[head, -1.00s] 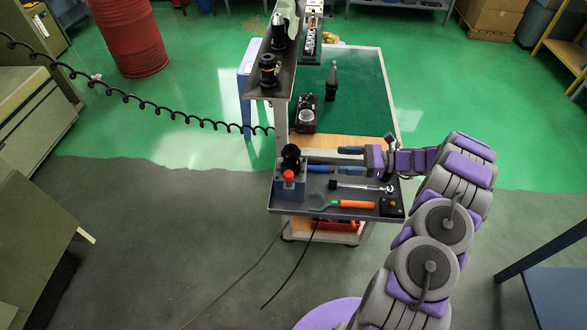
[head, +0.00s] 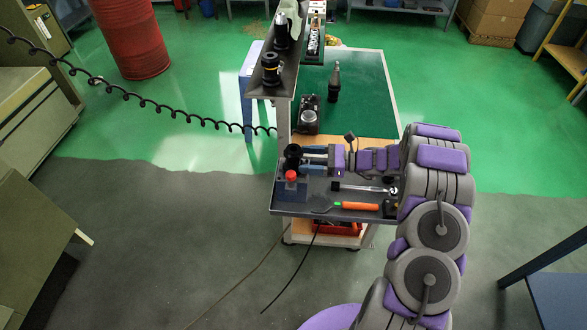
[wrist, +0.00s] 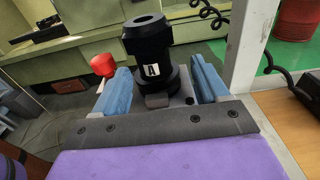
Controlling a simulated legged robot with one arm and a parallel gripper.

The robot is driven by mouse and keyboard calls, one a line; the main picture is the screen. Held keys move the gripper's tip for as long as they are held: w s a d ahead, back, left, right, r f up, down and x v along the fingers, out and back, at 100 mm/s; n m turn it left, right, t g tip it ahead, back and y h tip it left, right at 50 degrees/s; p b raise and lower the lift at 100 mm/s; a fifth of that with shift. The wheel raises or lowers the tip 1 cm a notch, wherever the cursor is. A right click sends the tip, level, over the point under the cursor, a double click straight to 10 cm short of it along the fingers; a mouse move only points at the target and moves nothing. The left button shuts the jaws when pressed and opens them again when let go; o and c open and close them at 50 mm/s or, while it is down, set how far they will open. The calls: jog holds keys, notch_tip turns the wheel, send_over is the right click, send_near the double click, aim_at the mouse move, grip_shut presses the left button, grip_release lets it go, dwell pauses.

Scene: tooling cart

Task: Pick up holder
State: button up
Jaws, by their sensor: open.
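The holder is a black stepped cylinder (wrist: 150,52) with a white "A" label, upright in the wrist view on a grey-blue block. In the head view the holder (head: 292,156) stands at the left end of the cart's lower tray. My gripper (head: 304,157) reaches it from the right with blue fingers apart. In the wrist view my gripper (wrist: 160,82) has one finger on each side of the holder's lower part. Whether either finger touches it cannot be told.
A red knob (wrist: 103,65) stands just left of the holder. The cart post (head: 283,122) rises close by. A ratchet (head: 365,188) and an orange-handled tool (head: 355,206) lie on the tray (head: 310,209). A black holder (head: 271,68) stands on the upper shelf.

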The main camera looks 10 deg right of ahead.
aim_at(294, 159)
jog(key=shift+s+b+x, duration=0.15)
jog(key=shift+b+x, duration=0.15)
jog(key=shift+x, duration=0.95)
jog(key=shift+s+b+x, duration=0.2)
jog(key=shift+b+x, duration=0.1)
jog(key=shift+x, duration=0.95)
jog(key=shift+r, duration=0.2)
grip_shut()
